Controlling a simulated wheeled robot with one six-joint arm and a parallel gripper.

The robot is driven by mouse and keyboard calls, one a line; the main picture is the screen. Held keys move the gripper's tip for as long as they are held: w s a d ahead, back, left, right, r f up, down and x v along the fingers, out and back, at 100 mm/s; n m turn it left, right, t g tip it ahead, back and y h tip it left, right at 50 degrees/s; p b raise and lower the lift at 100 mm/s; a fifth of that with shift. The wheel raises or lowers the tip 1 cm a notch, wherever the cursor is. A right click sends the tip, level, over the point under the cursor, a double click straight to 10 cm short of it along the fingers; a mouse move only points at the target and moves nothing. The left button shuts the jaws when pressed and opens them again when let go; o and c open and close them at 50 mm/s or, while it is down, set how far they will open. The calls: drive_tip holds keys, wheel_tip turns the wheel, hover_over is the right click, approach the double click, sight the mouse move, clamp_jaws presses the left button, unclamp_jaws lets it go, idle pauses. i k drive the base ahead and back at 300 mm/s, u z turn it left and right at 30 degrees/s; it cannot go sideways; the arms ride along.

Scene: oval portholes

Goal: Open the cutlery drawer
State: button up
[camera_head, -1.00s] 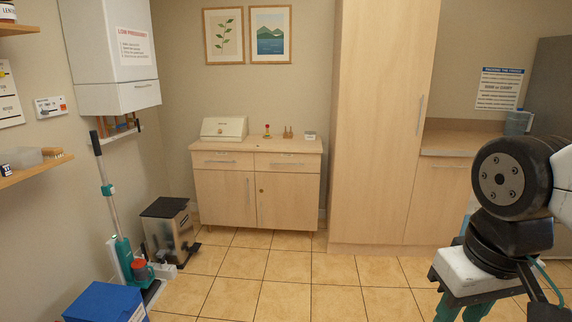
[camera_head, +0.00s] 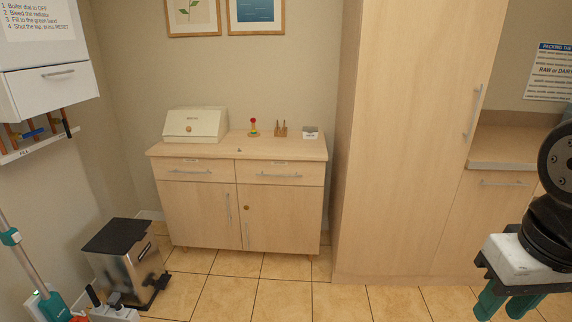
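A light wood sideboard (camera_head: 200,215) stands against the back wall, with two drawers side by side above two doors. The left drawer (camera_head: 195,166) and the right drawer (camera_head: 280,170) are both closed, each with a horizontal bar handle and a small label too small to read. I cannot tell which is the cutlery drawer. My gripper (camera_head: 505,303) is at the lower right, with green fingers pointing down, apart from the sideboard. Its fingers are apart with nothing visible between them; the tips are partly cut off by the frame edge.
A cream bread box (camera_head: 195,125) and small items stand on the sideboard. A metal pedal bin (camera_head: 128,262) stands at the left front. A tall cupboard (camera_head: 405,140) stands at the right. Tiled floor (camera_head: 285,300) in front of the sideboard is clear.

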sight(260, 170)
drive_tip(key=u, duration=0.2)
drive_tip(key=i, duration=1.95)
drive_tip(key=u, duration=0.3)
